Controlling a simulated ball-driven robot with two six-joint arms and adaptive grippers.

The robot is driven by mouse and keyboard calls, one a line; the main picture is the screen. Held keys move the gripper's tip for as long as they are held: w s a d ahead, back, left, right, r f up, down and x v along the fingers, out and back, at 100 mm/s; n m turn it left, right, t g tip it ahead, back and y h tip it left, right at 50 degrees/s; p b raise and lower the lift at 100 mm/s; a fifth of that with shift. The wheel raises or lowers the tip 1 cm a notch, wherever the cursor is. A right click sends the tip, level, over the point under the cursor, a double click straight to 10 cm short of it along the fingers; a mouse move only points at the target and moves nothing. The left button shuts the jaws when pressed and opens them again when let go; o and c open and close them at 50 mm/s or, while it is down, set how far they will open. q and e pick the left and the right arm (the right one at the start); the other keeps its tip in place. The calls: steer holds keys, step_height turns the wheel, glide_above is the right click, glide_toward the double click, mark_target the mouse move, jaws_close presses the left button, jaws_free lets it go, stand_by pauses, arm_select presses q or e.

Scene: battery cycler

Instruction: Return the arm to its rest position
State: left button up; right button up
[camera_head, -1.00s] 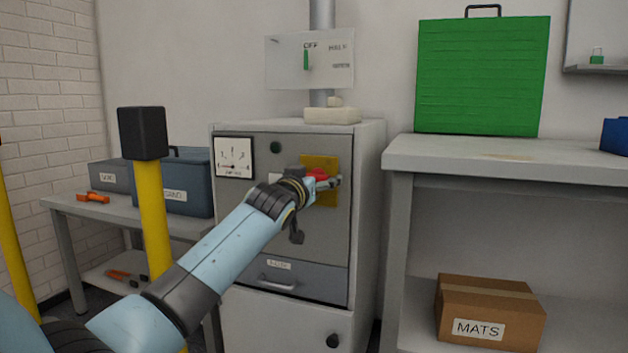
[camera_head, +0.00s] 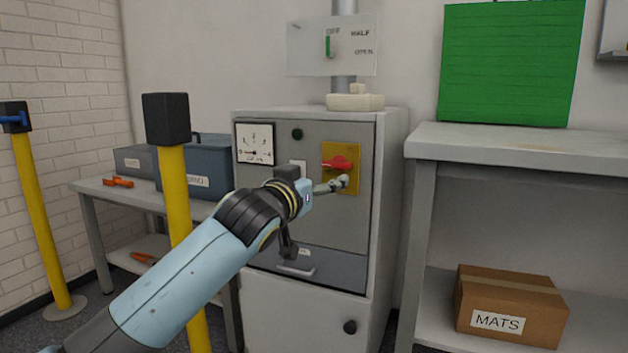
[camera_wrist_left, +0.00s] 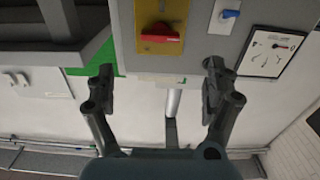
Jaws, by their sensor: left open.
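My left arm reaches from the lower left to the front of the grey cabinet (camera_head: 385,210) in the head view. Its gripper (camera_head: 338,185) is just in front of the yellow plate (camera_head: 341,188), below the red rotary handle (camera_head: 337,163). In the left wrist view the two fingers of the gripper (camera_wrist_left: 160,85) are spread wide with nothing between them. The red handle (camera_wrist_left: 160,38) shows there on its yellow plate (camera_wrist_left: 145,12), beyond the fingertips and apart from them. My right gripper is in neither view.
A yellow post (camera_head: 177,230) with a black top stands close to my left arm. A side table (camera_head: 95,190) stands behind the post.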

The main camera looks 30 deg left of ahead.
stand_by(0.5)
arm_select(q)
steer(key=s+f+g+p, duration=0.3)
steer(key=s+f, duration=0.4)
steer(key=f, duration=0.4)
steer(key=s+f+g+p, duration=0.3)
steer(key=s+f, duration=0.4)
steer(key=f, duration=0.5)
steer(key=s+f+g+p, duration=0.25)
steer(key=s+f, duration=0.45)
steer(key=f, duration=0.4)
steer(key=s+d+f+g+p, duration=0.1)
steer(key=s+f+g, duration=0.2)
steer(key=s, duration=1)
steer(key=s+d+f+m+g+h+p, duration=0.1)
steer(key=s+f+g, duration=0.2)
steer(key=s+f, duration=0.5)
steer(key=s+d+f+m+g+p, duration=0.1)
steer(key=s+f+g, duration=0.2)
steer(key=s, duration=1.6)
step_height(320, 180, down, 3)
steer(key=shift+s+r+h, duration=0.2)
steer(key=shift+h, duration=0.2)
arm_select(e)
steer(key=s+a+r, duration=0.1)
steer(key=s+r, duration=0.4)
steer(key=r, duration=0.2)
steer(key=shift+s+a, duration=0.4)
